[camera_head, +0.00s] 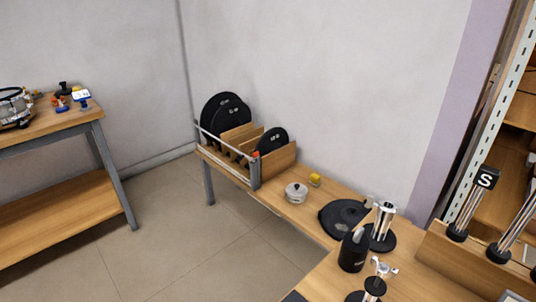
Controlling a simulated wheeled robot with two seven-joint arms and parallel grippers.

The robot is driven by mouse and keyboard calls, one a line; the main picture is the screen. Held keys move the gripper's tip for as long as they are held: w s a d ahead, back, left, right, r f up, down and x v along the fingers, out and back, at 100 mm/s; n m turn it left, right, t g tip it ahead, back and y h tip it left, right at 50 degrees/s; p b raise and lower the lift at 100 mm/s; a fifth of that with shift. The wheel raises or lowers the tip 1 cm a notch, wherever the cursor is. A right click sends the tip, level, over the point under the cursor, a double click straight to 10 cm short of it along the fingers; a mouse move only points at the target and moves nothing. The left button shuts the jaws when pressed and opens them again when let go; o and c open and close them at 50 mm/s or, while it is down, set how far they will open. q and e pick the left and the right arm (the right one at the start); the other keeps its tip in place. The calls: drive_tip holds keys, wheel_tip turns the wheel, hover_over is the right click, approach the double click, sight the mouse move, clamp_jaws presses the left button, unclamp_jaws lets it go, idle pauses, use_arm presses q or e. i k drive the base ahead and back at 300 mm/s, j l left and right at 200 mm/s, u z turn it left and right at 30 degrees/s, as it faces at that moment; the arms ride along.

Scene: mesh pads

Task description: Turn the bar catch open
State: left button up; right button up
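A wooden rack (281,163) stands on the far end of the wooden bench, against the wall. Large round black mesh pads (219,106) stand upright in its slots, and a smaller black pad (272,141) stands at the right. A thin pale bar (222,143) runs along the rack's open front. At its right end is a grey post (254,172) with a small red piece (256,154) on top, which looks like the catch. It is too small to tell how the catch is turned. Neither of my grippers is in view.
A white lidded pot (296,193) and a small yellow item (315,180) sit right of the rack. A flat black disc (341,219), a black canister (353,251) and metal stands (382,229) crowd the nearer bench. Another workbench (60,121) is at left; open floor (195,240) lies between.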

sight(256, 154)
drive_tip(key=i+j+z, duration=0.1)
drive_tip(key=j, duration=0.35)
drive_tip(key=i+j+z, duration=0.15)
drive_tip(key=j, duration=0.25)
drive_tip(key=i+j+z, duration=0.1)
drive_tip(key=j, duration=0.4)
drive_tip(key=i+j+z, duration=0.15)
drive_tip(key=j, duration=0.3)
